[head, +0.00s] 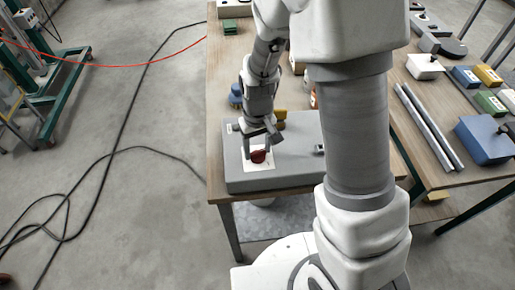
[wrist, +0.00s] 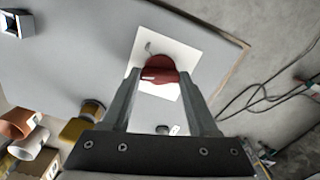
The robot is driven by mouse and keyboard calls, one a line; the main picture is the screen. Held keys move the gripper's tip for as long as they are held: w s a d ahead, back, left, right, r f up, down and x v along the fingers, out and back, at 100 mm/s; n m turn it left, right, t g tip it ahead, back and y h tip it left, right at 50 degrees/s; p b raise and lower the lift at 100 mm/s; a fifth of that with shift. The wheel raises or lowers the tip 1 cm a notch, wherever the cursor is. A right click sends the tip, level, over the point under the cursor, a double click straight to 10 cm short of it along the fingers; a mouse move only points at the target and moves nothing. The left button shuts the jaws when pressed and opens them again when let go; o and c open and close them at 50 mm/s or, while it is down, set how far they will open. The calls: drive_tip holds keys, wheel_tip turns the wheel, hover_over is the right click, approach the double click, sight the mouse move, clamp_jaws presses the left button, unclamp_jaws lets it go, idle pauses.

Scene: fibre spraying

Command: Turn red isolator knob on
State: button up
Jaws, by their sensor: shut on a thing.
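The red isolator knob (head: 258,156) sits on a white square plate (head: 270,165) on top of a grey box (head: 298,140) on the wooden table. In the wrist view the dark red knob (wrist: 159,69) lies between the tips of my two fingers, on the white plate (wrist: 185,48). My gripper (head: 257,151) points down over the plate, with its fingers on either side of the knob. It is shut on the knob, which hides little of the plate. A small mark shows on the plate just beyond the knob.
The wooden table (head: 220,90) has small items behind the box. Another table at the right holds metal bars (head: 430,125) and a blue box (head: 484,140). Cables lie on the floor.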

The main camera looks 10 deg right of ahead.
sight(258, 151)
drive_tip(key=m, duration=0.5)
drive_tip(key=shift+m, duration=0.3)
drive_tip(key=m+p, duration=0.1)
drive_tip(key=m, duration=0.4)
drive_tip(key=shift+m, duration=0.4)
drive_tip(key=o, duration=1.4)
drive_tip(key=shift+r, duration=0.15)
wheel_tip(258, 151, up, 17)
drive_tip(key=shift+r+p, duration=0.1)
drive_tip(key=shift+p, duration=0.55)
